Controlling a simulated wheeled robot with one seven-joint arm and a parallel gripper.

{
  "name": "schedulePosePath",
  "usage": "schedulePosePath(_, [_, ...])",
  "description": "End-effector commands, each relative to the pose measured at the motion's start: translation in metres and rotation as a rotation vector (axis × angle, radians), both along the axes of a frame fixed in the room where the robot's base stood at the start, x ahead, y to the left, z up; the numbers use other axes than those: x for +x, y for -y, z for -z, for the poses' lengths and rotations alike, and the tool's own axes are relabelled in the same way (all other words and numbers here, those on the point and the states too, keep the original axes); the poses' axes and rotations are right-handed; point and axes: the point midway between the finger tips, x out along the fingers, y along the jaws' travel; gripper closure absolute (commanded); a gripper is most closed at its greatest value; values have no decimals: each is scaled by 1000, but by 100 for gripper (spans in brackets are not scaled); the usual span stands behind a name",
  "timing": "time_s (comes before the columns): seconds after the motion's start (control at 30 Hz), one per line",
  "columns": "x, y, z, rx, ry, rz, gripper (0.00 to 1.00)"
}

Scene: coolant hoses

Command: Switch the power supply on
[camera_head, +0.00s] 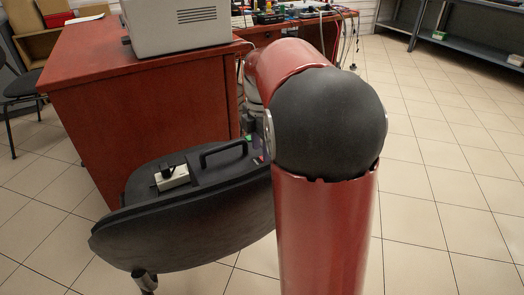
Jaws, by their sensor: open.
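I cannot pick out the power supply for certain. A light grey box with slotted vents (178,22) stands on the red cabinet at the top left, cut off by the upper edge; no switch shows on the faces in view. Several small devices (268,14) stand crowded on the bench at the back, too small to tell apart. My gripper is not in view. My red arm with its large black joint fills the middle and hides part of the bench and whatever lies behind it.
The red cabinet (150,110) stands close at the left. A dark chair (22,95) and a cardboard box (50,14) are at the far left. Dark shelves (470,50) line the back right. The tiled floor (450,170) at the right is clear.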

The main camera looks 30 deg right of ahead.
Motion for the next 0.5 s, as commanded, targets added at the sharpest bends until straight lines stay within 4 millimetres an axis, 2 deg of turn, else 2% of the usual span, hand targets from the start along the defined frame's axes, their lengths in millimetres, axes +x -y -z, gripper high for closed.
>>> schedulePosePath(0.13, [0, 0, 13, 0, -1, 1, 58])
schedulePosePath(0.43, [0, 0, 16, 0, 0, 1, 58])
schedulePosePath(0.5, [0, 0, 16, 0, 0, 1, 66])
